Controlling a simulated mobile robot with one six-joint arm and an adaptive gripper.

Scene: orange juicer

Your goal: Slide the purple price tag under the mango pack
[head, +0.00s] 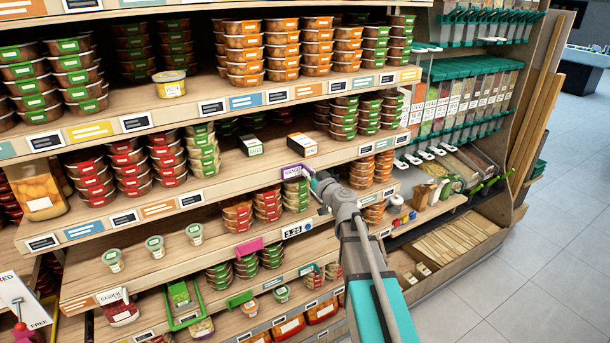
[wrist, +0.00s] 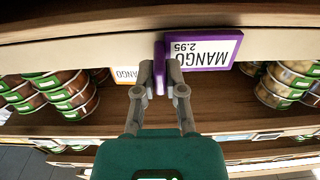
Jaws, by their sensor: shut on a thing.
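The mango pack (head: 302,144) is a small white box with orange and dark sides, lying on the middle shelf behind its front edge. Its orange-edged face, lettered MANGO, shows partly in the wrist view (wrist: 126,74), left of my fingers. The purple price tag (head: 291,171) is at that shelf's front edge, below and left of the pack. In the wrist view the tag (wrist: 205,49) reads MANGO 2.95.
A green-and-black box (head: 250,146) lies left of the pack. Stacked green-lidded cups (head: 343,118) stand behind to its right. Red-lidded cups (head: 268,204) stand on the shelf below. The shelf surface (head: 275,158) around the pack is mostly clear.

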